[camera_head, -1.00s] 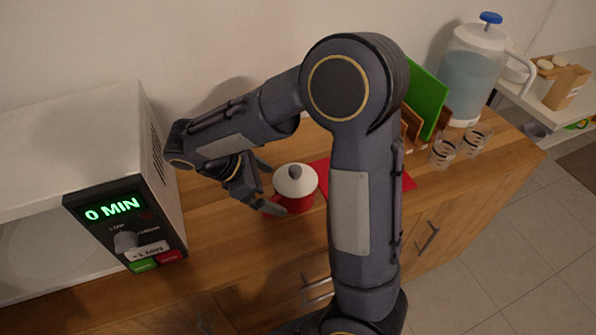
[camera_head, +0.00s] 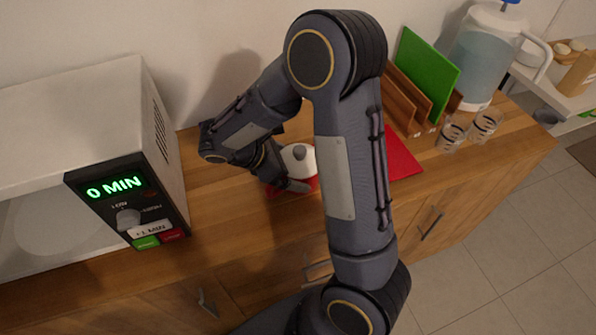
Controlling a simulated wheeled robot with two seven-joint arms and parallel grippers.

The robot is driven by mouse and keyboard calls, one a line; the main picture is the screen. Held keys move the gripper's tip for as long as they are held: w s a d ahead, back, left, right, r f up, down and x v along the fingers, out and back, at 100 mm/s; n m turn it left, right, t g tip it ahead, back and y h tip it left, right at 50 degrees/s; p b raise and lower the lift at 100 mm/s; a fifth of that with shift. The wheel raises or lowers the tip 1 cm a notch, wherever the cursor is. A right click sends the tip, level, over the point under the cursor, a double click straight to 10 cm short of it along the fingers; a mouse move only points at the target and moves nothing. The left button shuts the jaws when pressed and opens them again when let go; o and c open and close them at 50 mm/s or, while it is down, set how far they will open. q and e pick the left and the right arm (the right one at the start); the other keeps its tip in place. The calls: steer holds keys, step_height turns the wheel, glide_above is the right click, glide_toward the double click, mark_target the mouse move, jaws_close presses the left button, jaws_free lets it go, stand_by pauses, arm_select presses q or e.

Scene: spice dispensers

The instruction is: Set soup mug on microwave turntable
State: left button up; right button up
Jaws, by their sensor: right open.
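The soup mug (camera_head: 300,155) is red with a white lid and a grey knob. It stands on the wooden counter, partly hidden behind my right gripper and arm. My right gripper (camera_head: 291,184) is open, low at the mug's near left side; I cannot tell whether it touches the mug. The microwave (camera_head: 120,160) stands to the left with its front open. Its round turntable (camera_head: 62,225) shows faintly inside at the lower left. My left gripper is not in view.
A red mat (camera_head: 403,158) lies right of the mug. A wooden rack (camera_head: 408,98) holds a green board (camera_head: 428,75). Two glasses (camera_head: 452,133) and a water dispenser (camera_head: 482,60) stand farther right. The counter (camera_head: 215,210) between microwave and mug is clear.

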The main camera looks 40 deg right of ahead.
mark_target(294, 159)
steer(key=shift+c, duration=0.4)
steer(key=c, duration=1.2)
steer(key=shift+o, duration=0.2)
steer(key=shift+r, duration=0.1)
steer(key=shift+r, duration=0.1)
steer(key=shift+r, duration=0.5)
step_height(294, 159, up, 2)
steer(key=shift+r, duration=0.1)
steer(key=s+a+r, duration=0.9)
steer(key=s, duration=0.1)
steer(key=shift+a+r, duration=0.3)
steer(key=shift+a, duration=0.1)
